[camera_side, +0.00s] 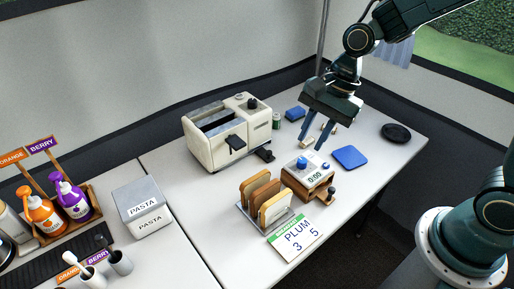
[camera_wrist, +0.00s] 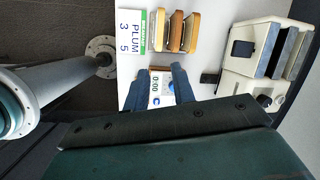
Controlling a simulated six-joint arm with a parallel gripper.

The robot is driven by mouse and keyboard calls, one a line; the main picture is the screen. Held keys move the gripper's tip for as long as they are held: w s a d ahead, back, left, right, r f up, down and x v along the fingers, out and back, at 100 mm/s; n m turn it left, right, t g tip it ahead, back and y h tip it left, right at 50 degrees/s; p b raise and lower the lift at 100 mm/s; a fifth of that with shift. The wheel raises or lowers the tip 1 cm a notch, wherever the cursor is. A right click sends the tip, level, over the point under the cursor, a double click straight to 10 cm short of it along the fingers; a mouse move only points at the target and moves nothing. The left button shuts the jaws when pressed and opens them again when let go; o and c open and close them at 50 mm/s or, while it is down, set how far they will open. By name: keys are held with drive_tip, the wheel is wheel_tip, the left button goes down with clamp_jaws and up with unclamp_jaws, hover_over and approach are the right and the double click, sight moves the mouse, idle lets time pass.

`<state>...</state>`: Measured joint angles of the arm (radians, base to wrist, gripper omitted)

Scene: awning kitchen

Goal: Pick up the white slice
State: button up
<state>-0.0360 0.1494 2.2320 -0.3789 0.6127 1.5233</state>
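Three bread slices stand upright in a grey rack (camera_side: 252,219). The palest, apparently the white slice (camera_side: 275,208), is at the front, nearest the card; it also shows in the wrist view (camera_wrist: 159,29). A darker brown slice (camera_side: 264,194) is in the middle and a tan slice (camera_side: 256,182) is at the back. My gripper (camera_side: 316,138) is open and empty, pointing down above the table behind the wooden timer, away from the rack. In the wrist view its two blue fingers (camera_wrist: 160,72) are apart, with the timer between them and the slices beyond.
A wooden timer (camera_side: 318,183) reading 0:00 stands between my gripper and the rack. A cream toaster (camera_side: 208,149) is behind. A PLUM 3 5 card (camera_side: 297,236) is at the rack's front. A blue pad (camera_side: 350,157) and black disc (camera_side: 396,133) lie to the right.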

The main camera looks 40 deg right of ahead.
sight(278, 197)
drive_tip(key=f+m, duration=0.1)
drive_tip(key=w+a+f+m, duration=0.1)
drive_tip(key=f, duration=0.1)
drive_tip(key=w+a+f+m+g+y, duration=0.1)
drive_tip(key=f, duration=0.1)
drive_tip(key=shift+a+m, duration=0.25)
drive_tip(key=shift+m, duration=0.15)
drive_tip(key=x, duration=0.8)
drive_tip(key=shift+s+f, duration=0.15)
drive_tip(key=shift+f, duration=0.05)
drive_tip(key=shift+a, duration=0.1)
drive_tip(key=shift+f, duration=0.1)
drive_tip(key=shift+x, duration=2.55)
drive_tip(key=shift+f, duration=0.3)
drive_tip(key=c, duration=0.5)
